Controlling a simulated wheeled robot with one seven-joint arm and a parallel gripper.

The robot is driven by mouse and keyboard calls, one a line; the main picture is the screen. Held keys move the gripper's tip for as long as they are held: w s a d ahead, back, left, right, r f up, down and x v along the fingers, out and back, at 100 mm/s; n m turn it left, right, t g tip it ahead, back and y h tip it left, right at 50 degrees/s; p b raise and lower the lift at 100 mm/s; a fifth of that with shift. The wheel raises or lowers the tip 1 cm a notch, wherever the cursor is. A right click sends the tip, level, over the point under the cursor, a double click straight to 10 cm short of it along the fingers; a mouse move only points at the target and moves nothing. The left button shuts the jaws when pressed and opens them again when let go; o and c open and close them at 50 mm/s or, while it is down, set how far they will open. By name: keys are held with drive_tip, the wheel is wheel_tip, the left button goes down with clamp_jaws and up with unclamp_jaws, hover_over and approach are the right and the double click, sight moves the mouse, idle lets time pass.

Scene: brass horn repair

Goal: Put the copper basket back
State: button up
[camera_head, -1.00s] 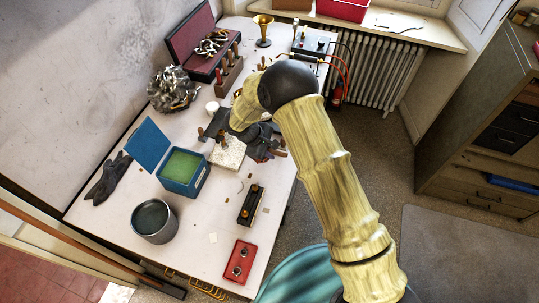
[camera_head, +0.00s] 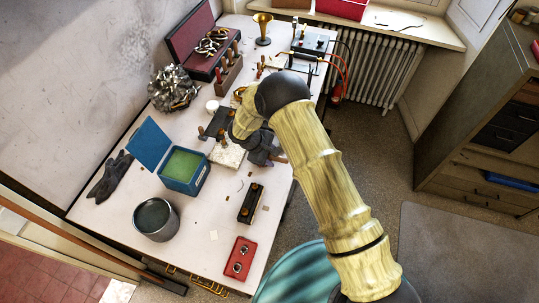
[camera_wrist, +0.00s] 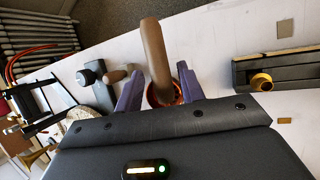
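In the wrist view a copper-coloured ring-like piece (camera_wrist: 177,97), seemingly part of the copper basket, lies between my fingers. A brown wooden handle (camera_wrist: 155,50) rises from it towards the table edge. My gripper (camera_wrist: 160,92) has its two purple-grey fingers apart, one on each side of the handle and copper piece. A small gap seems to show beside the handle; contact with the copper is unclear. In the head view my arm and gripper hide most of the basket over the middle of the white table (camera_head: 205,240).
A blue box with green contents (camera_head: 184,165), a grey pot (camera_head: 155,220), a black box with knobs (camera_head: 250,203) and a red box (camera_head: 239,259) stand nearby. A rack of wooden-handled tools (camera_head: 228,76) is further back. The table front between boxes is clear.

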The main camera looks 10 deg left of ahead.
drive_tip(key=shift+s+a, duration=0.1)
drive_tip(key=shift+a, duration=0.1)
drive_tip(key=shift+a+r, duration=0.1)
drive_tip(key=shift+r, duration=0.1)
drive_tip(key=b+v, duration=0.4)
drive_tip(key=v, duration=0.7)
drive_tip(key=shift+r, duration=0.2)
drive_tip(key=shift+s+a, duration=0.1)
drive_tip(key=shift+a, duration=0.05)
